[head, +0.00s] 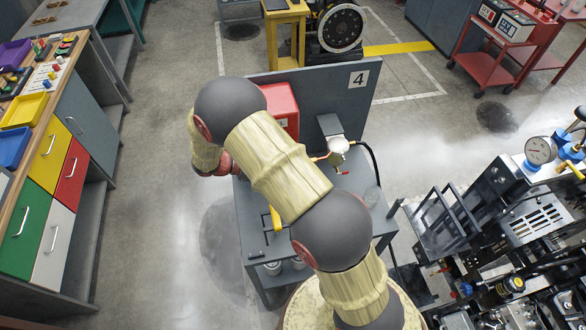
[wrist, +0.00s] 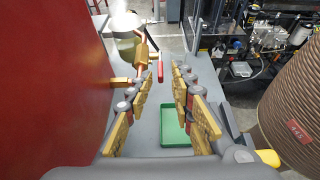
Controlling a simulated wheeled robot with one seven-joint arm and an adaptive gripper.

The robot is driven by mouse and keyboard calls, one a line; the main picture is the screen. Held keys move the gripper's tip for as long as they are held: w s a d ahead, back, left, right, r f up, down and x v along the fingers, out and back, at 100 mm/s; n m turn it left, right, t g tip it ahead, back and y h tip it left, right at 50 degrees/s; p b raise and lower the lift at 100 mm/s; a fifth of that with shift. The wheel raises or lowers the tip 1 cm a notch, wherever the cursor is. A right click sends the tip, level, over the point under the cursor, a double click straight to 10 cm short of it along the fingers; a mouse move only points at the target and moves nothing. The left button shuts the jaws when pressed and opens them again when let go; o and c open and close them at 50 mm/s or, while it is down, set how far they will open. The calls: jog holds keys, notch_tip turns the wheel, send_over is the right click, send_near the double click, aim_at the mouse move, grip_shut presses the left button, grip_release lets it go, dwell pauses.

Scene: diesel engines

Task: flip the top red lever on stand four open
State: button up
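Stand four (head: 307,219) is a grey bench with a back panel marked 4 (head: 359,79). In the wrist view a red lever (wrist: 160,71) points down beside a brass pipe (wrist: 144,50). A small red handle (head: 343,172) also shows by the stand's brass fitting in the head view. I cannot tell which lever it is. My gripper (wrist: 163,75) is open and empty, its yellow fingers spread. The lever appears between the fingertips in the picture, beyond them; contact is not visible. In the head view my arm hides the gripper.
A red box (head: 283,106) stands on the bench, and a large red surface (wrist: 50,80) fills the wrist view's left. A green tray (wrist: 176,134) lies below the fingers. A white-topped pot (head: 338,146) stands by the pipe. Engine equipment (head: 530,225) is at right.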

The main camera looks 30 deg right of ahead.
jog(key=v, duration=0.6)
jog(key=shift+a, duration=0.2)
jog(key=shift+w, duration=0.1)
jog(key=s+a+f+m+y, duration=0.1)
jog(key=s, duration=0.1)
jog(key=s+a+f+m+y, duration=0.1)
jog(key=s+m+y, duration=0.1)
jog(key=s, duration=0.1)
jog(key=s+a+f+m+y+b, duration=0.1)
jog(key=s+a, duration=0.1)
jog(key=s, duration=0.1)
jog(key=shift+s+f+m+g+y, duration=0.15)
jog(key=shift+m+g+y, duration=0.25)
jog(key=s+r+m+t+y+b, duration=0.7)
jog(key=s+r+m+t+b, duration=0.3)
jog(key=s+r+b, duration=0.3)
jog(key=shift+s+y+b, duration=0.4)
jog(key=shift+s+b, duration=0.35)
jog(key=shift+s, duration=0.15)
dwell(3.7)
